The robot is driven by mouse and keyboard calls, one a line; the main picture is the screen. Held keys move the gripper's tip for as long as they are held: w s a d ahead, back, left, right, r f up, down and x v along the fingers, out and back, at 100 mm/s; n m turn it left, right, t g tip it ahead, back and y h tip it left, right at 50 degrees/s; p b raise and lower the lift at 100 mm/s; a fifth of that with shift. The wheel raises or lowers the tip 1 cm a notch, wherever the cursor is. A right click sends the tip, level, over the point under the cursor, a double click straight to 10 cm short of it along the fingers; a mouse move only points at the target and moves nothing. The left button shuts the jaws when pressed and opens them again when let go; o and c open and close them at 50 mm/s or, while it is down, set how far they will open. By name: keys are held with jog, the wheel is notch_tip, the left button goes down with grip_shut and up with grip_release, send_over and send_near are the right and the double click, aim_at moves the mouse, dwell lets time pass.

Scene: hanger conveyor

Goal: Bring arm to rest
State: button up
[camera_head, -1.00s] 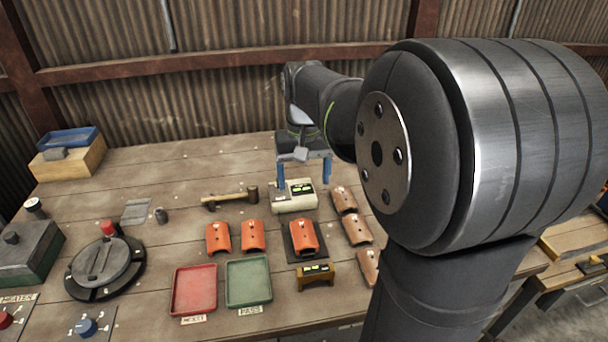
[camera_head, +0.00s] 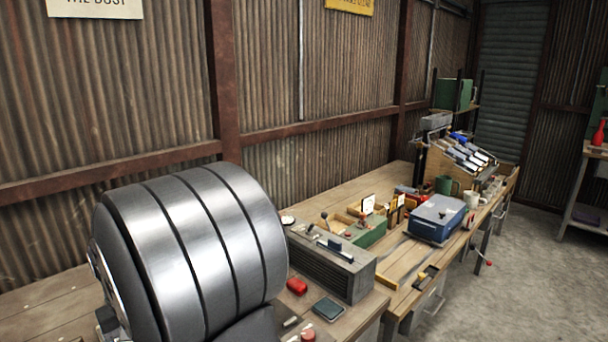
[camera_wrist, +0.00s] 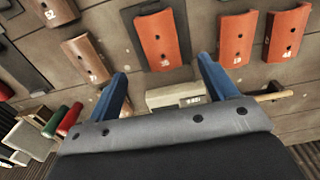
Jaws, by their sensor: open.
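My gripper (camera_wrist: 166,88) shows in the wrist view with its two blue fingers wide apart and nothing between them. Below the fingers is the wooden workbench (camera_wrist: 118,50). Several orange curved tiles lie on it, one on a dark plate (camera_wrist: 163,38) ahead of the fingers and another to its right (camera_wrist: 238,40). A browner tile (camera_wrist: 86,58) lies to the left. A pale box with a small display (camera_wrist: 178,95) sits beyond the gap between the fingers. In the head view only a large grey joint of my arm shows; the gripper is out of that picture.
In the head view, a long grey machine (camera_head: 330,262), a red object (camera_head: 297,286) and a blue case (camera_head: 437,217) stand along the benches to the right. A rack with tilted parts (camera_head: 465,155) is farther back. Concrete floor (camera_head: 520,270) is open at right.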

jog(key=shift+f, duration=3.65)
jog(key=shift+f, duration=0.1)
